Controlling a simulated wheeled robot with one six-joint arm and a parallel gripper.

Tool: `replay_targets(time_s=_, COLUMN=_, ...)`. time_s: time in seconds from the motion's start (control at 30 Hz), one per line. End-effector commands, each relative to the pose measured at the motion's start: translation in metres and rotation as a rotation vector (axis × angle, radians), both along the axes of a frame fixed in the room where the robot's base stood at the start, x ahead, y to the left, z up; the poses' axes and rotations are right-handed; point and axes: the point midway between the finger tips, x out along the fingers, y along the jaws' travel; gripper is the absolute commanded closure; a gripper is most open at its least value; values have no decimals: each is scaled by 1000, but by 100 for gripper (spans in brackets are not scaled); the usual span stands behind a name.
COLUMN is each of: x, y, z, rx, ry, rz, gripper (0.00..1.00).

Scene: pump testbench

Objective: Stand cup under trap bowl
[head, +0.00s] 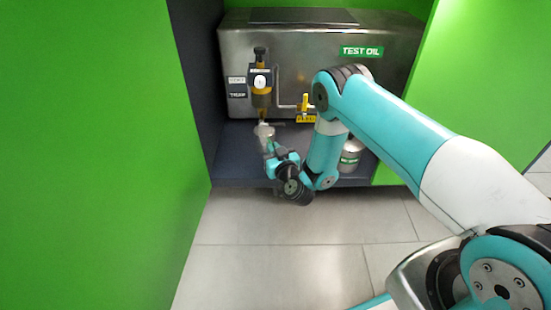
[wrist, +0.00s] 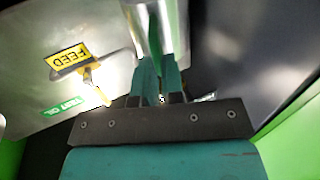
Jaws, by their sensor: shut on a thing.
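The trap bowl (head: 261,99) is amber and hangs under the trap's head, on the left of the steel tank's front. My gripper (head: 268,145) is low in front of it, shut on a small grey metal cup (head: 263,129). In the head view the cup appears just below the trap bowl; the exact gap and alignment are too small to tell. In the wrist view the teal fingers of my gripper (wrist: 158,72) close on the shiny cup (wrist: 150,22), whose far part is cut off by the frame's top edge.
The steel tank (head: 400,62) bears a TEST OIL label. A yellow FEED valve (head: 305,103) sits right of the trap, near my arm. A container with a green label (head: 350,155) stands on the dark shelf (head: 232,168). A green wall (head: 90,150) bounds the left.

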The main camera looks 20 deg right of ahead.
Motion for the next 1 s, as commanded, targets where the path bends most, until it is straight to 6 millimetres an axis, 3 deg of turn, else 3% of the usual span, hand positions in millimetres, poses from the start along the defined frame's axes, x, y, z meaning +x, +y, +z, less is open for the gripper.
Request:
replay_targets(time_s=0.1, x=12, y=-2, z=-2, rx=3, ry=-10, rz=3, gripper=100)
replay_targets(time_s=0.2, x=10, y=-2, z=-27, rx=0, ry=-4, rz=4, gripper=100)
replay_targets(time_s=0.3, x=10, y=-1, z=-34, rx=2, ry=-6, rz=5, gripper=100)
replay_targets(time_s=0.77, x=10, y=0, z=-37, rx=1, ry=-7, rz=5, gripper=100)
replay_targets(time_s=0.8, x=10, y=0, z=-37, rx=1, ry=-7, rz=6, gripper=87)
replay_targets(time_s=0.9, x=10, y=0, z=-36, rx=1, ry=-7, rz=6, gripper=66)
replay_targets(time_s=1.0, x=10, y=0, z=-36, rx=1, ry=-7, rz=6, gripper=66)
